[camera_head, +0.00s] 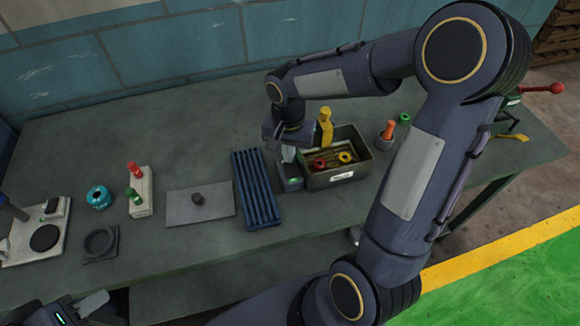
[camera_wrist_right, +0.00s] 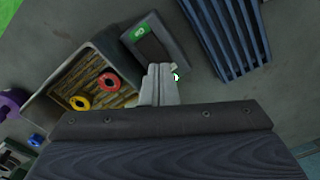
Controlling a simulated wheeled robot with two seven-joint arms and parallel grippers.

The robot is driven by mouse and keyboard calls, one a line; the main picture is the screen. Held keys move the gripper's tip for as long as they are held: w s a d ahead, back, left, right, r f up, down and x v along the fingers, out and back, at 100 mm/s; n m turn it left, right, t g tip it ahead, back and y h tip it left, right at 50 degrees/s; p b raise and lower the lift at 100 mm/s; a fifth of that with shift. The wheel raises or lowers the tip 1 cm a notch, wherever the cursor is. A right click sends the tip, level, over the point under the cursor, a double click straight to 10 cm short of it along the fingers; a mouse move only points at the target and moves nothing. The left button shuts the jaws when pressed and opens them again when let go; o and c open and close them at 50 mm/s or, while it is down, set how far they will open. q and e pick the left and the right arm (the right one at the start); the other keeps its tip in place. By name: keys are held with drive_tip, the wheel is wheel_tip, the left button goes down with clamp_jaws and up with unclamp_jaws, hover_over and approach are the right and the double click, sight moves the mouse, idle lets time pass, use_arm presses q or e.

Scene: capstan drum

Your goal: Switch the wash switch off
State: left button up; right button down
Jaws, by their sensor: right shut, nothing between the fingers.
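A small grey box with a green mark and a dark inset (camera_wrist_right: 152,42), likely the wash switch, sits between the blue ribbed rack and the parts bin. In the head view the box (camera_head: 291,180) is partly covered by my right gripper (camera_head: 288,155). My right gripper (camera_wrist_right: 160,88) is shut and empty, its fingertips right over the near end of the box. A small green light shows beside the fingertips; I cannot tell whether they touch the box. My left gripper (camera_head: 90,304) is low at the bottom left, away from the box, its jaws only partly seen.
The parts bin (camera_head: 347,177) with red and yellow rings stands right of the box. The blue ribbed rack (camera_head: 256,189) is close on its left. A grey plate (camera_head: 200,206), a red-and-green peg block (camera_head: 140,193) and a teal ring (camera_head: 99,197) lie further left.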

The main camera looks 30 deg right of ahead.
drive_tip(key=shift+f+b, duration=0.75)
drive_tip(key=shift+f, duration=0.1)
idle(0.6)
drive_tip(key=shift+r+p, duration=2.5)
drive_tip(key=shift+r, duration=1)
drive_tip(key=shift+s+r, duration=0.1)
